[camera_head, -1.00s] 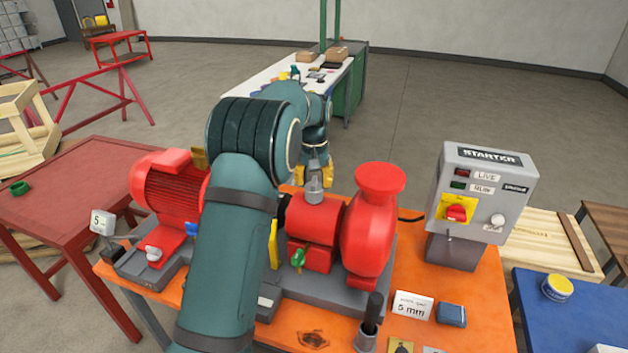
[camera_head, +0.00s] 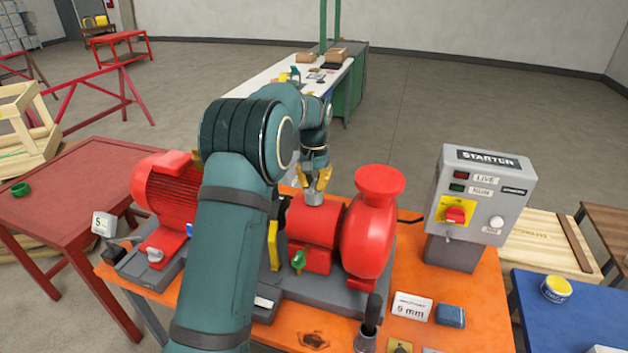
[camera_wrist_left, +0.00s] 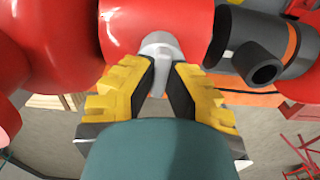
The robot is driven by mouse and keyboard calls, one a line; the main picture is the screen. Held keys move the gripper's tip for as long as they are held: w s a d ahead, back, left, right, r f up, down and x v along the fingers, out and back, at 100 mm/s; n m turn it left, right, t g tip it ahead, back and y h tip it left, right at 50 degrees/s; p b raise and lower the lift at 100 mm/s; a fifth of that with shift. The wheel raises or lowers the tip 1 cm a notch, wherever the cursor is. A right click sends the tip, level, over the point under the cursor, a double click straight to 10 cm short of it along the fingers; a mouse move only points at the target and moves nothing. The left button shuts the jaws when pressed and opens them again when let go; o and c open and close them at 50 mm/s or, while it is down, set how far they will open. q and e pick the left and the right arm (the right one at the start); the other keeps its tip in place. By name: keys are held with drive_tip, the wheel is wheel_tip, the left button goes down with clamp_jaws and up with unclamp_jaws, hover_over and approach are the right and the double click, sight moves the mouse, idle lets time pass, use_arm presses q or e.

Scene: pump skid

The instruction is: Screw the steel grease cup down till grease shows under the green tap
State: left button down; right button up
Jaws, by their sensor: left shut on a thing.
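The steel grease cup (camera_head: 314,198) stands upright on top of the red bearing housing (camera_head: 314,222). It also shows between the fingers in the left wrist view (camera_wrist_left: 158,45). My left gripper (camera_head: 317,186) comes down from above with its yellow fingers on either side of the cup, shut on it; the wrist view shows its dark pads beside the cup (camera_wrist_left: 162,76). The green tap (camera_head: 298,260) sits low on the front of the housing. No grease can be made out under it at this size. My right gripper is not in view.
The red pump casing (camera_head: 368,240) stands close right of the cup, and the ribbed red motor (camera_head: 168,200) is left, partly behind my arm. The starter box (camera_head: 480,200) stands right on the orange bench (camera_head: 435,270). A dark-handled tool (camera_head: 371,312) stands at the front.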

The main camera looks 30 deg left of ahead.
sight(314, 182)
use_arm(q)
drive_tip(key=m+p, duration=0.1)
drive_tip(key=m, duration=0.2)
drive_tip(key=shift+f+m, duration=0.1)
drive_tip(key=shift+m, duration=1.6)
drive_tip(key=c, duration=1)
unclamp_jaws()
wheel_tip(314, 182, up, 12)
drive_tip(key=shift+r, duration=0.1)
